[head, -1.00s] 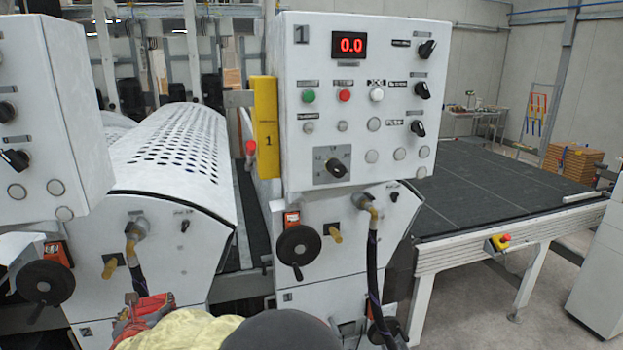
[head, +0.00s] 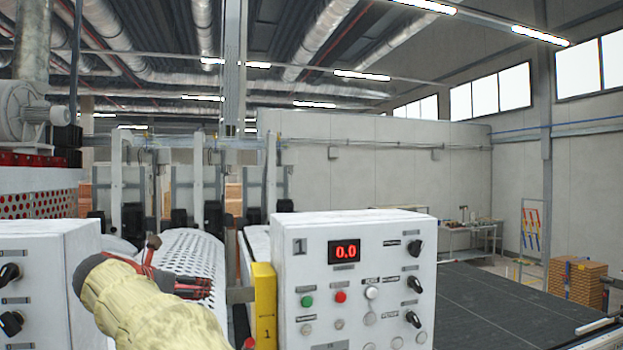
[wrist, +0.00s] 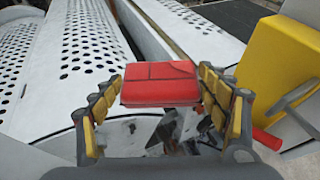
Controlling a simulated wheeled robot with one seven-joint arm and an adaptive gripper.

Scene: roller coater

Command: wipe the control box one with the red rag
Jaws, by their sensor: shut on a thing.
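Control box one (head: 372,270) is white, with a "1" label, a red "0.0" display, green, red and white buttons and black knobs. It stands right of centre in the head view, its lower part cut off by the frame. My gripper (head: 185,283) is raised to the left of the box, apart from its front face. In the wrist view, its yellow-padded fingers are shut on the red rag (wrist: 160,90), which looks like a folded, flat block. The control box's front is not seen in the wrist view.
A yellow block (head: 264,305) marked "1" is on the box's left side; it is also close right of my gripper in the wrist view (wrist: 278,62). A perforated white cover (head: 205,252) lies behind my gripper. Another control box (head: 70,265) stands at left.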

